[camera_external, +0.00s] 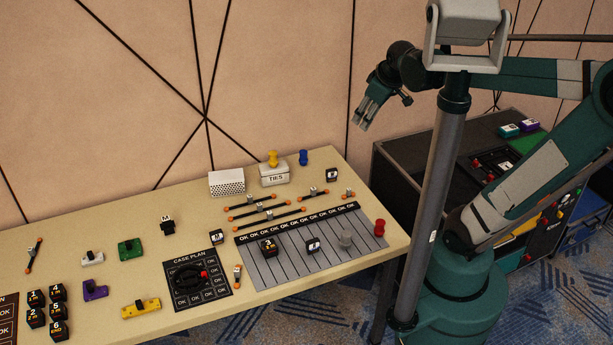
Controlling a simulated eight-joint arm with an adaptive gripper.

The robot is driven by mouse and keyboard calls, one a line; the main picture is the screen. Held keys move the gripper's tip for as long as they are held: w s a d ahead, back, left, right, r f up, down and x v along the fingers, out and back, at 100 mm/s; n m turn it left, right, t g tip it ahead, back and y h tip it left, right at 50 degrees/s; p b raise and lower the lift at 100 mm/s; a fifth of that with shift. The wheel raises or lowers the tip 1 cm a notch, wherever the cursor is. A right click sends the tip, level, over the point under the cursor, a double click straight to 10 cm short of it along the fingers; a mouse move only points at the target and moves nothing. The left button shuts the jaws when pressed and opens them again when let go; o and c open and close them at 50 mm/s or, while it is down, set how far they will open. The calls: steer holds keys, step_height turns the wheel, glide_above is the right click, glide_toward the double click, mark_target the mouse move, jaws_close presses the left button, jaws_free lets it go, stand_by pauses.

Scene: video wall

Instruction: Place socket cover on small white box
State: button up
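A small white box with a dotted front (227,184) stands at the back of the table. Beside it on the right is a white box labelled TIES (275,178), with a yellow peg-like piece (272,158) on top. I cannot tell for sure which piece is the socket cover; small switch-like blocks on the left are white (92,259), green (130,250), purple (95,291) and yellow (141,308). My gripper (365,118) hangs high above the table's right end, pointing down-left, apart from everything. No object shows in it; its finger gap is too small to judge.
A dark round fixture (190,281) lies on the CASE PLAN mat (216,290). A grey striped OK board (268,270) holds black cubes and grey and red pegs. Orange-tipped rods lie behind it. A grey vertical pole (430,200) stands before my arm. A dark cabinet (400,165) is at right.

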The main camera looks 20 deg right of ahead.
steer(key=s+d+f+m+t, duration=0.1)
steer(key=s+d+f+m, duration=0.2)
steer(key=s+m, duration=0.3)
steer(key=shift+s+t, duration=0.3)
steer(key=shift+s, duration=1.5)
